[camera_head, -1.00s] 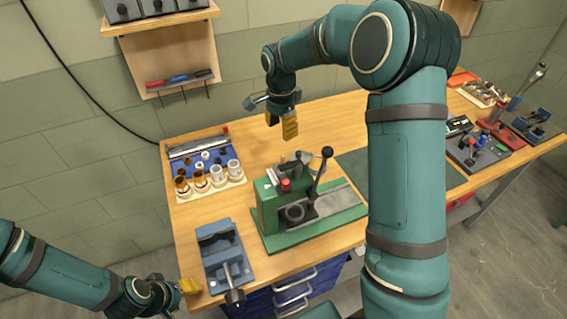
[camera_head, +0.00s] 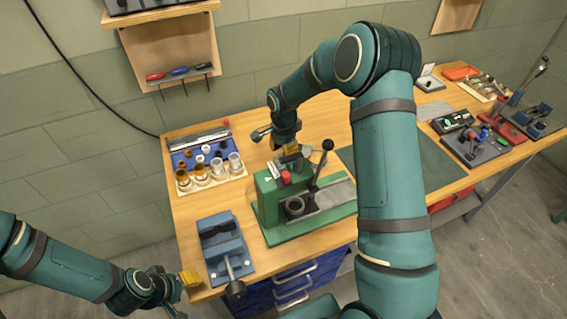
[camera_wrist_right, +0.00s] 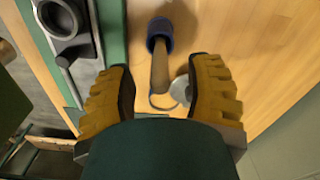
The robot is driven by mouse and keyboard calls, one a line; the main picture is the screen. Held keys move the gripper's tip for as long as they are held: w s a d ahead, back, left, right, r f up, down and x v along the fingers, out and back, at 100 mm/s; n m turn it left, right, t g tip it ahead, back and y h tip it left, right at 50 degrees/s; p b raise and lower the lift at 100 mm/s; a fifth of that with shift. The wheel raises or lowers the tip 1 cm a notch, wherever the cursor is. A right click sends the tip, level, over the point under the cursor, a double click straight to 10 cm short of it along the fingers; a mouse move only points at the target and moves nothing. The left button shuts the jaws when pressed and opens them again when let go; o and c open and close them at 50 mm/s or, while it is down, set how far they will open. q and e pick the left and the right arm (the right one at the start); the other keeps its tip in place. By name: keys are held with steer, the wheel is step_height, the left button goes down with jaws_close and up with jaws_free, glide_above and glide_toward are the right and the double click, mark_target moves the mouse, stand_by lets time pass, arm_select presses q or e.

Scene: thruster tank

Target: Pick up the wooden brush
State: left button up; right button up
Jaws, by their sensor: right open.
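What I take to be the wooden brush (camera_wrist_right: 159,72) lies on the table in the right wrist view, with a tan wooden handle and a dark blue round end pointing away from my gripper. My right gripper (camera_wrist_right: 162,66) is open, with its yellow ribbed fingers on either side of the handle and a gap on both sides. In the head view, my right gripper (camera_head: 291,153) is low over the table behind the green press, and I cannot make out the brush there. My left gripper (camera_head: 188,281) is by the table's front left corner; its opening is unclear.
The green press (camera_head: 268,202) with its upright lever stands close in front of my right gripper. A blue vise (camera_head: 222,246) is at front left. A rack of cups (camera_head: 210,178) stands at back left. A round grey item (camera_wrist_right: 181,89) lies beside the handle.

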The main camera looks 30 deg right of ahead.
steer(key=shift+f, duration=0.3)
jaws_close()
steer(key=shift+r, duration=0.15)
